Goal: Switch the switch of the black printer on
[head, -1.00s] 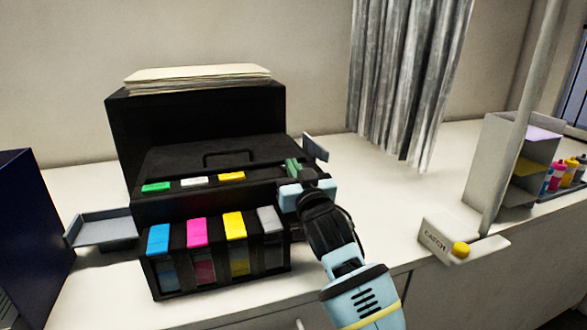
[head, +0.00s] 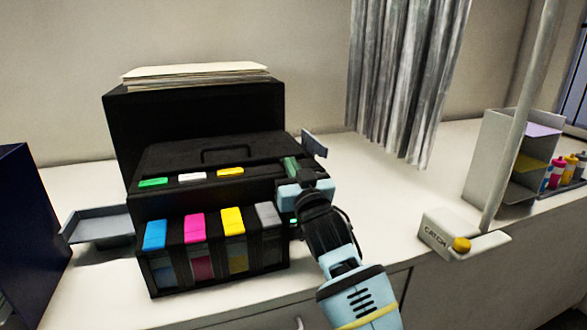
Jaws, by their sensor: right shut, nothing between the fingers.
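The black printer (head: 195,118) stands on the white counter, left of centre in the head view. Coloured ink tanks (head: 194,228) sit at its front. My right gripper (head: 300,186) is shut and empty at the printer's front right corner, above the grey tank; I cannot tell whether it touches the printer. A small green light (head: 294,222) glows on the printer's front just below the gripper. I cannot make out the switch itself; the gripper covers part of that corner. My left gripper is not in view.
A grey tray (head: 98,226) sticks out at the printer's left, near a dark blue box (head: 28,235). Paper lies on top of the printer. A device marked CATCH (head: 440,238) and an organiser (head: 495,158) stand at right. The counter between is clear.

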